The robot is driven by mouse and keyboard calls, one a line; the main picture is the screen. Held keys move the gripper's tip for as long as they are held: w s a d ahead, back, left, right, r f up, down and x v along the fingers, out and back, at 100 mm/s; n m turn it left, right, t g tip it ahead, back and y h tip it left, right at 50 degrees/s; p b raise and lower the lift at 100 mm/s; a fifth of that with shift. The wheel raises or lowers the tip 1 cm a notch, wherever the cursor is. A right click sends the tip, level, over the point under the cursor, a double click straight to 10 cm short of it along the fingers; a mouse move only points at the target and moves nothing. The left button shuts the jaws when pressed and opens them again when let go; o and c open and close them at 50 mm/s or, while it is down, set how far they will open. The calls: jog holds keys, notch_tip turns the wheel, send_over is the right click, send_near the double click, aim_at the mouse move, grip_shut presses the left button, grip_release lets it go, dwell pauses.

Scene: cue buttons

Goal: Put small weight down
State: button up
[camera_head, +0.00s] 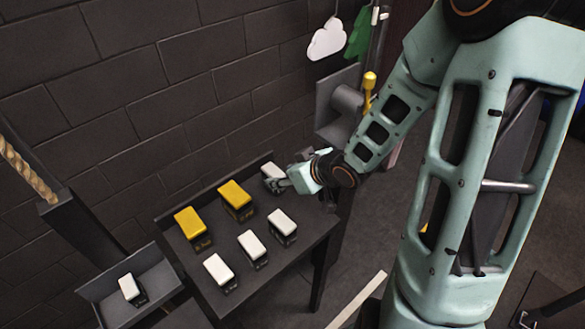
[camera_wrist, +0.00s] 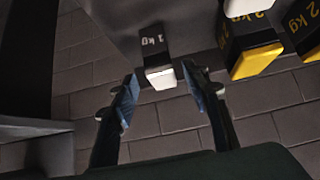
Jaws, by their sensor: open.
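A small weight (camera_head: 272,171) with a white top stands at the back right corner of the dark table (camera_head: 310,236). In the wrist view the same small weight (camera_wrist: 158,68) shows its "1 kg" label and white end, with one finger on each side. My gripper (camera_head: 278,183) is open around or just in front of it. The wrist view shows my gripper (camera_wrist: 160,84) with its fingers spread and gaps beside the weight.
Two yellow-topped weights (camera_head: 193,222) (camera_head: 236,196) marked 2 kg stand left of my gripper. Several white-topped weights (camera_head: 252,244) line the table's front. A lower tray (camera_head: 160,280) at left holds another white-topped weight (camera_head: 128,287). A brick wall (camera_head: 120,100) rises behind.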

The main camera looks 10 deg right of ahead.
jog(key=v, duration=0.3)
jog(key=shift+w+b, duration=0.1)
jog(key=shift+b, duration=0.2)
jog(key=shift+b+v, duration=1.05)
jog(key=shift+v, duration=0.2)
